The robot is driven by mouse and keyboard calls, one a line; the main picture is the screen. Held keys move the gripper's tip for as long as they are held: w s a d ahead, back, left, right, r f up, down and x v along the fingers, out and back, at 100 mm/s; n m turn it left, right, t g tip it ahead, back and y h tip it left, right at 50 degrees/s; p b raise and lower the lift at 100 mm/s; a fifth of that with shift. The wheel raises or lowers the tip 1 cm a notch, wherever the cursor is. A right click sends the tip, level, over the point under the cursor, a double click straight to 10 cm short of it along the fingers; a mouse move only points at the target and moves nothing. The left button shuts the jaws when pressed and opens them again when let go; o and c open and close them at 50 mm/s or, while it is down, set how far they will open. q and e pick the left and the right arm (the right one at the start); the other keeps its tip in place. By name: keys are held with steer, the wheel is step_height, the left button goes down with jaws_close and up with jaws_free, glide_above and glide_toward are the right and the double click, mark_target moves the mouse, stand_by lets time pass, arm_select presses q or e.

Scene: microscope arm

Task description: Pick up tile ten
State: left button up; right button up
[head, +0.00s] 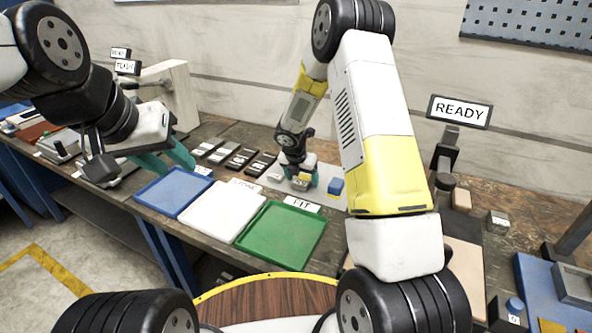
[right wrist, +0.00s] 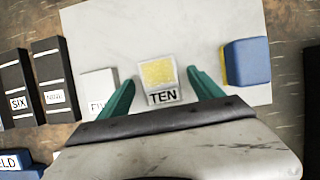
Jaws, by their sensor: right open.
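Tile ten (right wrist: 158,74) is a pale tile with a yellow square and a "TEN" label. It lies on a light grey mat (right wrist: 205,30) in the right wrist view. My right gripper (right wrist: 161,78) is open, with one teal finger on each side of the tile and a visible gap to each. In the head view, the right gripper (head: 303,179) is low over the mat, and its fingers partly hide the tile. My left gripper (head: 178,166) is at the left above the bench, near the blue tray (head: 172,192), its teal fingers apart with nothing between them.
A white tile (right wrist: 99,88), its label partly hidden, lies left of tile ten. A blue and yellow block (right wrist: 247,62) is to the right. Dark labelled tiles (right wrist: 53,80) stand in a row at left. A white tray (head: 222,211) and a green tray (head: 281,236) are in front.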

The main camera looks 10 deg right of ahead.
steer(key=shift+c, duration=0.2)
jaws_close()
steer(key=shift+r, duration=0.15)
